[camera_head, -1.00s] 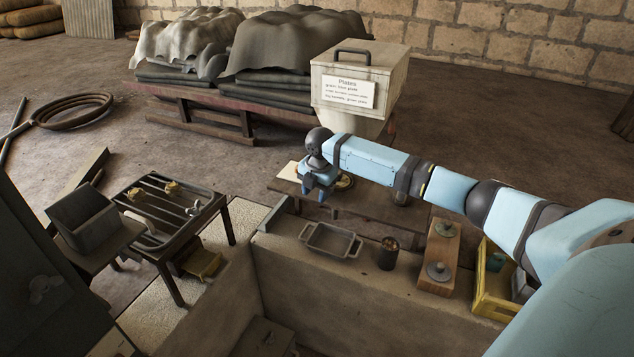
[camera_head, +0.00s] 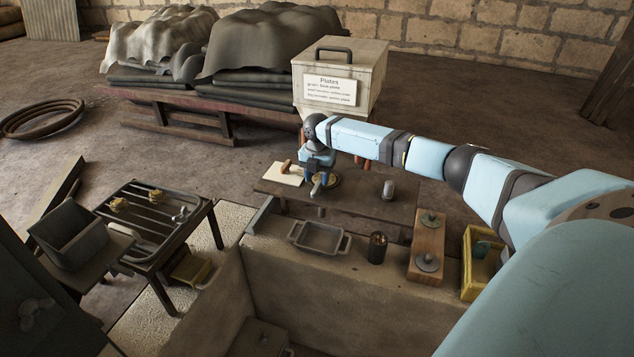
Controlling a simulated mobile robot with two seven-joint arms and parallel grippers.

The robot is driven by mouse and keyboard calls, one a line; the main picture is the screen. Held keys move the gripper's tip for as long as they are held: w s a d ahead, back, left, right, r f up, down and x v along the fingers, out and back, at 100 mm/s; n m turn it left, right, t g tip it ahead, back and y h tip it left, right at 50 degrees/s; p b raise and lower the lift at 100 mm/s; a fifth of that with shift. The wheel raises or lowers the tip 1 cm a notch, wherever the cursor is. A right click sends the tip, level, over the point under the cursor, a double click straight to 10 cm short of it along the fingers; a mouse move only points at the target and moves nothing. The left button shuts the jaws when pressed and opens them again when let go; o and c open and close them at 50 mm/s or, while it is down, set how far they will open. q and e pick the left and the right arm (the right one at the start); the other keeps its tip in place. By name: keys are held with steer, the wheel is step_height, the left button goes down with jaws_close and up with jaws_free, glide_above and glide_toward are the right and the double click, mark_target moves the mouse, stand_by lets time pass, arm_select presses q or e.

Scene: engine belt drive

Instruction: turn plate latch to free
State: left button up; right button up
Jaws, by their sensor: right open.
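My right gripper (camera_head: 318,189) is open, pointing down over the dark low bench (camera_head: 370,203) behind the wall. It hides part of a round pale brass-like piece (camera_head: 334,181) on the bench; I cannot tell whether it touches it. No plate latch can be made out clearly at this size; it may be hidden by the gripper. A box labelled "Plates" (camera_head: 330,92) with a dark handle stands behind my right wrist. My left gripper is out of view.
A pale sheet with a tan piece (camera_head: 286,172) lies left of the gripper, a small grey cylinder (camera_head: 388,190) right. On the wall top are a metal tray (camera_head: 320,239), a dark cup (camera_head: 377,248), a wooden block with two discs (camera_head: 428,248) and a yellow crate (camera_head: 468,267).

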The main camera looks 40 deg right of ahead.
mark_target(317, 189)
steer(key=shift+f, duration=1.5)
steer(key=shift+c, duration=0.2)
jaws_close()
